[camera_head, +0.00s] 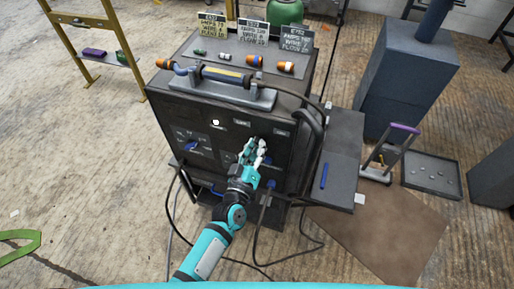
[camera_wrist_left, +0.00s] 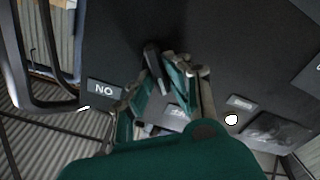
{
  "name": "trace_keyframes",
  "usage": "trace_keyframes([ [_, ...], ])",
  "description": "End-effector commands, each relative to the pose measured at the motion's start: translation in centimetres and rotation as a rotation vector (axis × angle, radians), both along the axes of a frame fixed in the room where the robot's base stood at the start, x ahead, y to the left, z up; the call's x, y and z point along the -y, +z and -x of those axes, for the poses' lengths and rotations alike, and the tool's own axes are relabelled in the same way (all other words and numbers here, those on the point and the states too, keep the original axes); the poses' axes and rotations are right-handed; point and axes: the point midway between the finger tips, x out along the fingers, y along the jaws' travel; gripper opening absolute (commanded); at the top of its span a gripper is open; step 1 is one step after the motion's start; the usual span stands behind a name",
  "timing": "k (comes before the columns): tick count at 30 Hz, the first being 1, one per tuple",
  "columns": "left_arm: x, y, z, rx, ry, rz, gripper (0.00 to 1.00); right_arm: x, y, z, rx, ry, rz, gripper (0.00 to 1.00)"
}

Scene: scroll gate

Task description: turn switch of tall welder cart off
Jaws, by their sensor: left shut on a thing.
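The tall welder cart (camera_head: 195,112) is a dark box with a sloped front panel, in the middle of the head view. My left gripper (camera_head: 256,152) reaches its front panel from below and hides the switch there. In the left wrist view, a dark switch lever (camera_wrist_left: 153,60) stands out of the panel between the teal fingers of my left gripper (camera_wrist_left: 160,85). The fingers are closed on the lever. An upside-down ON label (camera_wrist_left: 104,89) is to its left, and another small label (camera_wrist_left: 177,111) is partly hidden by the fingers. My right gripper is in neither view.
A blue knob (camera_head: 192,145) is on the panel's left. A torch (camera_head: 222,76), orange-tipped parts and sign cards (camera_head: 250,35) are on top. Black cables hang before the cart. A side shelf (camera_head: 340,165) juts right, with a tray (camera_head: 432,175) beyond. Open floor lies left.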

Motion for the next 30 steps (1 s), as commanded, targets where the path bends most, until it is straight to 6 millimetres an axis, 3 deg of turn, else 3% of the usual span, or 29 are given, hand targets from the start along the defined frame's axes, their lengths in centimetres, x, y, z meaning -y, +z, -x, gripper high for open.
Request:
trace_keyframes([
  [18,-0.02,-0.13,0.05,-0.016,0.000,0.042,0.00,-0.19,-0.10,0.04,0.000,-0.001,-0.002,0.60],
  [19,-0.02,-0.13,0.05,-0.016,0.000,0.042,0.16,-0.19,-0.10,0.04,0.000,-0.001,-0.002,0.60],
  [23,-0.01,-0.11,0.04,-0.016,0.000,0.041,0.33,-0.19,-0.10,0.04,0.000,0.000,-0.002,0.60],
  [30,-0.03,-0.05,0.01,-0.014,-0.001,0.041,0.36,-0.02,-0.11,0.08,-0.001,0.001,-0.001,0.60],
])
